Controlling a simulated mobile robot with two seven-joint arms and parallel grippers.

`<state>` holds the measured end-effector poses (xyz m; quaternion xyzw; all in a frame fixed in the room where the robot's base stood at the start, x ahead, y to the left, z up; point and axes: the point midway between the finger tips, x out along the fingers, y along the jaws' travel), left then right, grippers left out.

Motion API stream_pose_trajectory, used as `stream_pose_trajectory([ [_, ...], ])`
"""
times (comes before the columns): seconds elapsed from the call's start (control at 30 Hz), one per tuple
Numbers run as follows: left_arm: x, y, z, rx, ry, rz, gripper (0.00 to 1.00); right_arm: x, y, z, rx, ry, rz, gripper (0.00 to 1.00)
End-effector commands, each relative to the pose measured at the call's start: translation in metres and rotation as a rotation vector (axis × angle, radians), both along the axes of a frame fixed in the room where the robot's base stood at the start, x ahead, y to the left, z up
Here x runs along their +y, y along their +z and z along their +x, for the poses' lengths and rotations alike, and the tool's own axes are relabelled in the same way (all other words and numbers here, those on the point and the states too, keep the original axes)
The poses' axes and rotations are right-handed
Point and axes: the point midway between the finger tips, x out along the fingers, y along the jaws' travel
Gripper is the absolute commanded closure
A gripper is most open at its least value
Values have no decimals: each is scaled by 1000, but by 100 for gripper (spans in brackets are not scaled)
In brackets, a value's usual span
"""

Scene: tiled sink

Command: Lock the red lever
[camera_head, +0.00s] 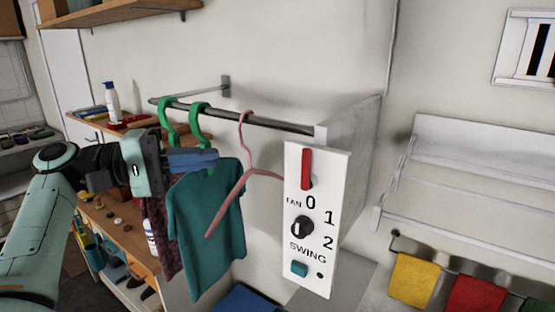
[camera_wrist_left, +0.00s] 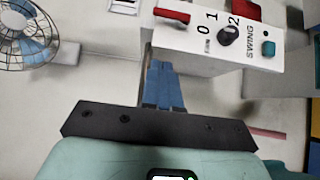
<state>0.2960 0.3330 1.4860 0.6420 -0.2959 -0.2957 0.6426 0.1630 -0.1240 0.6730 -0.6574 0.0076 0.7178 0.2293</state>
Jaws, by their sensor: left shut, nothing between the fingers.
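The red lever (camera_head: 306,168) stands upright near the top of a white control panel (camera_head: 332,215). It also shows in the left wrist view (camera_wrist_left: 172,15), at the panel's far end. My left gripper (camera_head: 215,158) is shut and empty, its blue fingers pointing right toward the panel. In the head view the fingers appear left of the lever, with the pink hanger between them. In the left wrist view the fingertips (camera_wrist_left: 160,64) appear just below the panel's edge, apart from the lever. My right gripper is not in view.
The panel also has a black knob (camera_head: 302,227) and a teal button (camera_head: 299,269). A metal rail (camera_head: 270,123) holds green hangers, a teal shirt (camera_head: 205,225) and an empty pink hanger (camera_head: 240,185). A fan (camera_wrist_left: 27,35) shows in the left wrist view.

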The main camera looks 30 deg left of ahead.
Motion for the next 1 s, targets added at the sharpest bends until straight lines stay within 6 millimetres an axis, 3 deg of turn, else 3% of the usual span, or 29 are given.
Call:
stream_pose_trajectory([
  [0.43,-70,1,59,0,-3,0,100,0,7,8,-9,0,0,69],
  [0.7,-102,0,54,-1,0,1,100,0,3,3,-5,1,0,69],
  [1.0,-107,0,54,-1,0,1,100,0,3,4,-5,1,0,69],
])
